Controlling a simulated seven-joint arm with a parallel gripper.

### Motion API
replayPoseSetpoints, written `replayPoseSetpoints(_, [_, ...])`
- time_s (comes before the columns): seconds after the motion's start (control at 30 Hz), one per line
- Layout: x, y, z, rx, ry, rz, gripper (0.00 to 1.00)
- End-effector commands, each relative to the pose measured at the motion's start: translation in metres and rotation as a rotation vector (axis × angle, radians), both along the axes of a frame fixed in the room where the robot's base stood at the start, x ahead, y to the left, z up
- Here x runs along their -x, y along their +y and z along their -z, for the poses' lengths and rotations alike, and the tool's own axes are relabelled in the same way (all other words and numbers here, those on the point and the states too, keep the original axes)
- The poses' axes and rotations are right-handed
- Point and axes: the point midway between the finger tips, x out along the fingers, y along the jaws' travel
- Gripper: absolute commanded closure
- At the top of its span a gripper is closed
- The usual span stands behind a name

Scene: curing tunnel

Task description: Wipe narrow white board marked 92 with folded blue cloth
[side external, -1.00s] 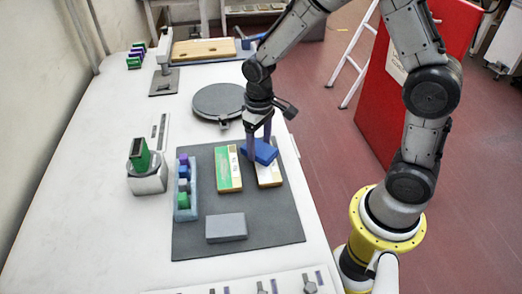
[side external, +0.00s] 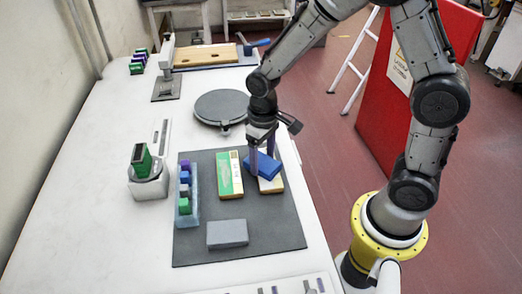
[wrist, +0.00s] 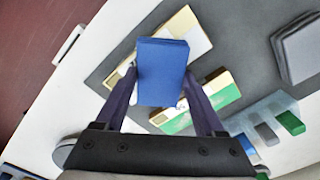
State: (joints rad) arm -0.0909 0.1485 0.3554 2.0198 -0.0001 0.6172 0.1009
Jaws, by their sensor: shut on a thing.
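My gripper (side external: 263,168) is shut on the folded blue cloth (side external: 262,163), with one finger on each side. The wrist view also shows the cloth (wrist: 162,60) between the fingers (wrist: 160,82). The cloth is over a narrow white board (side external: 271,185) with tan wooden edges and hides its middle. In the wrist view, the board (wrist: 188,30) shows beyond the cloth. Whether the cloth touches it I cannot tell, and no number is readable. A similar board with a green face (side external: 229,176) lies beside it on the left.
Both boards lie on a dark grey mat (side external: 275,228). A grey block (side external: 227,233) lies near the mat's front, and a light blue rack (side external: 193,207) of coloured blocks stands at its left. A round dark plate (side external: 221,106) is behind.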

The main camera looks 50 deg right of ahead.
Motion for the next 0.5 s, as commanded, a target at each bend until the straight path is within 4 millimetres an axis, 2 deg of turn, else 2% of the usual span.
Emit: replayPoseSetpoints(0.5, [0.034, 0.034, 0.0, 0.0, 0.001, -0.004, 0.73])
